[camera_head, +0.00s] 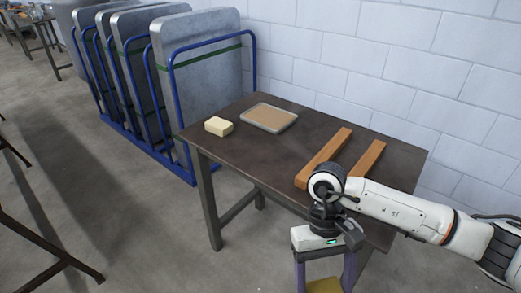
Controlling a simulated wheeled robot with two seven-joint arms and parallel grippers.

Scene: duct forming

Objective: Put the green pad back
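No clearly green pad shows in the head view. My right gripper (325,275) points down past the front right edge of the dark table (235,160), with its purple fingers spread wide. An olive-yellow patch (324,286) shows between the fingers, cut off by the bottom of the picture. I cannot tell whether it is a held pad or something behind. A pale yellow block (218,126) lies near the table's left edge. A shallow metal tray (285,125) with a flat tan surface lies near the back. My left gripper is not in view.
Two wooden bars (328,154) (367,158) lie side by side on the table's right half, close to my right arm. A blue rack (172,95) with grey panels (205,75) stands behind left. A white block wall (390,60) closes the back. The table's front middle is bare.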

